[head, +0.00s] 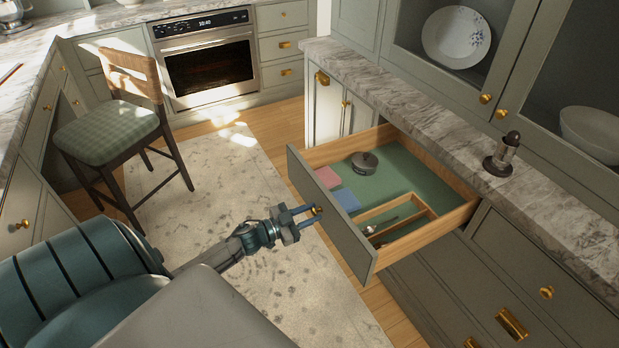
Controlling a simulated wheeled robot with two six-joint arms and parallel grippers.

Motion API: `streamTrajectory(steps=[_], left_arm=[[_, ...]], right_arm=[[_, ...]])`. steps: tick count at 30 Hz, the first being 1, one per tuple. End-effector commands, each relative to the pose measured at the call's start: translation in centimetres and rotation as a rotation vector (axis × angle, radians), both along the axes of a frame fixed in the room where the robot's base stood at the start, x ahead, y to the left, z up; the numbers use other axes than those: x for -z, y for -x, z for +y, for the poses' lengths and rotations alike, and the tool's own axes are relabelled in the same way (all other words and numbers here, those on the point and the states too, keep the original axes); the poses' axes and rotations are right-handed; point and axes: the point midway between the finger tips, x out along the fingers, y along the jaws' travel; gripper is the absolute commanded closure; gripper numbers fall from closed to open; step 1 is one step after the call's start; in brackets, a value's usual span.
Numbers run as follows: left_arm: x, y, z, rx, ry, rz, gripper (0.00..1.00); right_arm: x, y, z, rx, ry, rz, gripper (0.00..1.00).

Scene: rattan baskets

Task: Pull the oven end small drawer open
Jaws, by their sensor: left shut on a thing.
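A small drawer (328,216) with a grey-green front stands pulled out from the cabinet under the marble counter on the right. Its green-lined inside holds a round lidded tin (364,163), a pink and a blue cloth, and a wooden divider tray (408,232) with cutlery. My left gripper (312,214) is at the drawer's front, shut on its brass knob (318,210). The fingers partly cover the knob. My right gripper is not in view.
An oven (209,74) is set in the far cabinets. A chair (109,127) with a checked seat stands at the left, on a pale rug (215,185). A dark grinder (502,155) stands on the right counter. Open floor lies left of the drawer.

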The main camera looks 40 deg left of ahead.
Motion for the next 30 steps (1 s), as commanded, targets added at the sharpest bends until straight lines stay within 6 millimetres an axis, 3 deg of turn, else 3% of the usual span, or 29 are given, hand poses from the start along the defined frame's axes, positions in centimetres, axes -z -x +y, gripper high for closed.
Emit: streamTrajectory(steps=[3, 4, 7, 19, 30], left_arm=[[0.0, 0.0, 0.0, 0.000, -0.001, 0.001, 1.00], [0.0, 0.0, 0.0, 0.000, -0.001, 0.001, 0.68], [0.0, 0.0, 0.0, 0.000, -0.001, 0.001, 0.50], [0.2, 0.8, 0.3, 0.000, -0.002, 0.003, 0.50], [0.2, 6.7, 2.7, 0.002, -0.004, 0.006, 0.50]], right_arm=[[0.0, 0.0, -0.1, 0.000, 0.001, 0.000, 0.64], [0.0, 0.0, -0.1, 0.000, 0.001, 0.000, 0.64], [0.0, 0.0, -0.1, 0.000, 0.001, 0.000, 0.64], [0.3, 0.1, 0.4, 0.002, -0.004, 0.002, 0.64], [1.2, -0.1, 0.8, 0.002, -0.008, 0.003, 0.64]])
